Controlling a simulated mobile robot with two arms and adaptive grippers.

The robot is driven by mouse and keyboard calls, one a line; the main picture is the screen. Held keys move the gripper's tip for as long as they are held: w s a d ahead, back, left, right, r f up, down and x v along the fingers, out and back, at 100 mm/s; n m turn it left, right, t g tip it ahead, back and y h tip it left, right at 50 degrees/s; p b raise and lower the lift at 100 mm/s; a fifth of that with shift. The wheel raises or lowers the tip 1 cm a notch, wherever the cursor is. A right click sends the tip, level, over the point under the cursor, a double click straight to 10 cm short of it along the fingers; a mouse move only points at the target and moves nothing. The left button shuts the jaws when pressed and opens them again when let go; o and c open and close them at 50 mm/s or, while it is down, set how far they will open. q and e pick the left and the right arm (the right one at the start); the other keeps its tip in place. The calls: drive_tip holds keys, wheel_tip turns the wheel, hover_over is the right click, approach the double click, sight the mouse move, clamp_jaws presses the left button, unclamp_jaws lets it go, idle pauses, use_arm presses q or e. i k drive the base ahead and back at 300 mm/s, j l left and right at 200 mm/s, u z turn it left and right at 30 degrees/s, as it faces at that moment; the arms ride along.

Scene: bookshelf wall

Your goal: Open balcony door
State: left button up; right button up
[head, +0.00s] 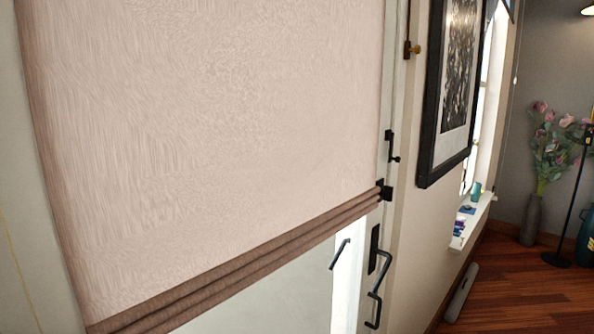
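The balcony door (32,150) fills the left and middle of the head view, seen close up and at a slant. A pink roman blind (210,120) covers most of it, with its folded brown hem (240,265) low on the door. A black bent handle (378,290) is at the door's right edge, below a dark plate (374,249). A second dark handle piece (340,254) shows left of it, beside a bright strip; I cannot tell whether it is a reflection. The door looks shut against its frame. Neither gripper is in view.
A black latch (391,146) and a small black fitting (384,190) sit above the handle. Right of the door are wall, a framed picture (452,85), a window sill (470,222) and a flower vase (531,218). Wooden floor (530,290) is open at lower right.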

sight(37, 295)
drive_tip(key=l+z, duration=0.3)
drive_tip(key=z, duration=0.15)
drive_tip(key=i+l+z, duration=0.2)
drive_tip(key=z, duration=0.25)
drive_tip(key=i+l+z, duration=0.15)
drive_tip(key=z, duration=0.3)
